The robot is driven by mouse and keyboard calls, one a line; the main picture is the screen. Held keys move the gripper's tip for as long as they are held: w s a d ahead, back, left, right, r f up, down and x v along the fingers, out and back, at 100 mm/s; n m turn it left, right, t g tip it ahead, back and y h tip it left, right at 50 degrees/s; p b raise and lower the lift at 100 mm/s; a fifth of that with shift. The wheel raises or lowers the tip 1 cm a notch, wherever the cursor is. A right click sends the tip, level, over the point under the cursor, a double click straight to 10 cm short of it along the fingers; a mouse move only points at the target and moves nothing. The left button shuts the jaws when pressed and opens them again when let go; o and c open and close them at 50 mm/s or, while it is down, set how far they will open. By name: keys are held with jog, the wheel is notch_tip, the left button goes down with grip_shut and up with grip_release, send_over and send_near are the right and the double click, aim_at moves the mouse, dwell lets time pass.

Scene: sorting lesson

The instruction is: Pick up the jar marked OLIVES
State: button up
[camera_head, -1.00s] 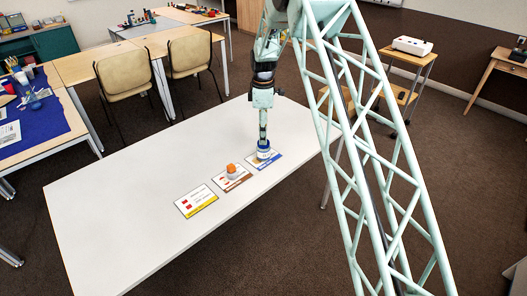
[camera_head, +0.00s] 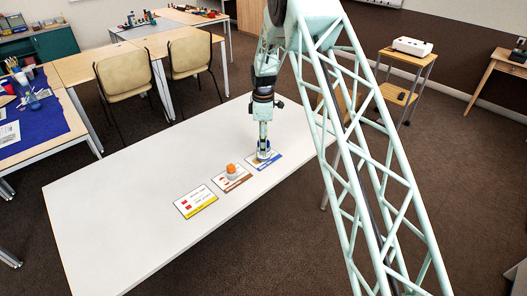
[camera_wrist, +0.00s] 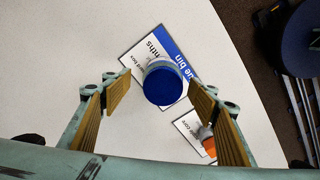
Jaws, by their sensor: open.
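A jar with a blue lid (camera_wrist: 164,88) stands on the blue-striped card (camera_wrist: 146,48) in the wrist view. In the head view the jar (camera_head: 264,156) shows just below my gripper (camera_head: 263,146). A second jar, with an orange lid (camera_head: 231,168), stands on the brown-striped card (camera_head: 232,181); it shows partly behind my right finger in the wrist view (camera_wrist: 209,144). I cannot read OLIVES on either jar. My gripper (camera_wrist: 160,94) is open above the blue-lidded jar, with one finger on each side of it and gaps between.
A yellow-striped card (camera_head: 196,201) lies on the white table (camera_head: 120,205) with no jar on it. The table's left part is clear. Two chairs (camera_head: 125,77) stand behind it.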

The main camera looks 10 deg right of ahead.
jog(key=shift+s+f+b, duration=0.15)
jog(key=shift+f, duration=0.6)
jog(key=shift+s+f+b, duration=0.1)
jog(key=shift+f+b, duration=0.05)
jog(key=shift+f, duration=1.65)
jog(key=shift+c, duration=0.7)
jog(key=c, duration=0.9)
